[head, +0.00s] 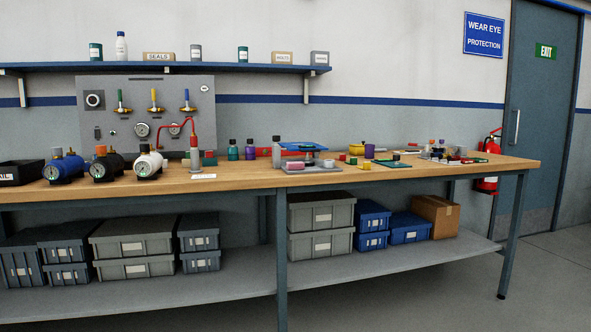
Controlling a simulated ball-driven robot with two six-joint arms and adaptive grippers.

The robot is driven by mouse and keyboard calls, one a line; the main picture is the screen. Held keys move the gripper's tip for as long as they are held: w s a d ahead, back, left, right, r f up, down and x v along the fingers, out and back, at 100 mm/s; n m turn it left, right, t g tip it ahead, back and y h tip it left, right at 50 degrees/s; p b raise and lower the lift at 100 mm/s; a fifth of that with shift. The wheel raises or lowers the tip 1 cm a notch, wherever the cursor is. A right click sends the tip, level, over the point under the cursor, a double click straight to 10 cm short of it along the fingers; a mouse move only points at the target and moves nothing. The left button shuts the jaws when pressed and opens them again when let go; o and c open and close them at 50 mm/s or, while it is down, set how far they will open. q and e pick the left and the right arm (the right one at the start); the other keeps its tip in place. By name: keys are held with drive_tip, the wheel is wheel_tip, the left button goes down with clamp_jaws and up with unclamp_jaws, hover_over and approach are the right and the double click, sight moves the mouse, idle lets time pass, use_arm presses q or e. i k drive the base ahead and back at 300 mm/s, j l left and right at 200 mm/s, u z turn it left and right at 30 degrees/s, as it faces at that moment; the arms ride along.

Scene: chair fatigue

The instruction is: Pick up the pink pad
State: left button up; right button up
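A small pink block that looks like the pink pad (295,165) lies on a grey plate (325,167) near the middle of the long wooden workbench (245,182). A blue flat-topped piece (303,147) stands just behind it. A grey bottle with a dark cap (276,153) stands at its left. The pad is small and far off, so its exact shape is hard to tell. Neither of my grippers shows in the head view.
Grey bins (322,212) and a cardboard box (435,215) fill the lower shelf. Floor (450,300) in front is clear.

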sight(290, 165)
drive_tip(key=z, duration=0.25)
drive_tip(key=i+j+z, duration=0.25)
drive_tip(key=i+z, duration=0.15)
drive_tip(key=i+j+z, duration=0.35)
